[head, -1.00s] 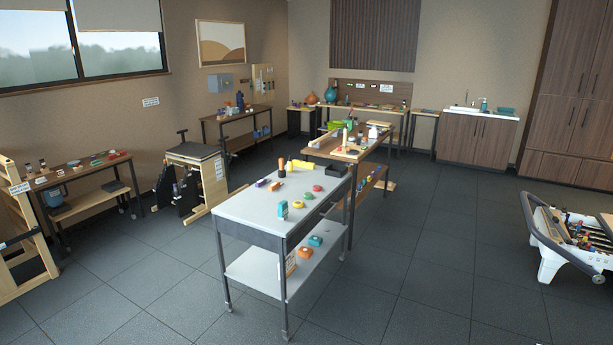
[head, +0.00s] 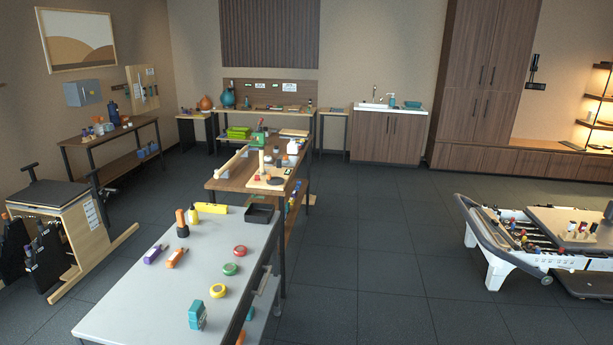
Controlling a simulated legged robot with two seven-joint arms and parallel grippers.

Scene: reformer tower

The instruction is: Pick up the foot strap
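I cannot pick out a foot strap for certain in this view; the small items are too far away or too small to tell. The reformer (head: 482,232) stands at the right, with its frame and several small items on it in sight. Neither of my grippers is in view.
A grey-white table (head: 150,285) with several small coloured items stands close at lower left. A wooden workbench (head: 232,181) stands behind it, with a sink cabinet (head: 388,136) beyond. A black-topped wooden chair unit (head: 50,194) is at left. The dark floor between tables and reformer is clear.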

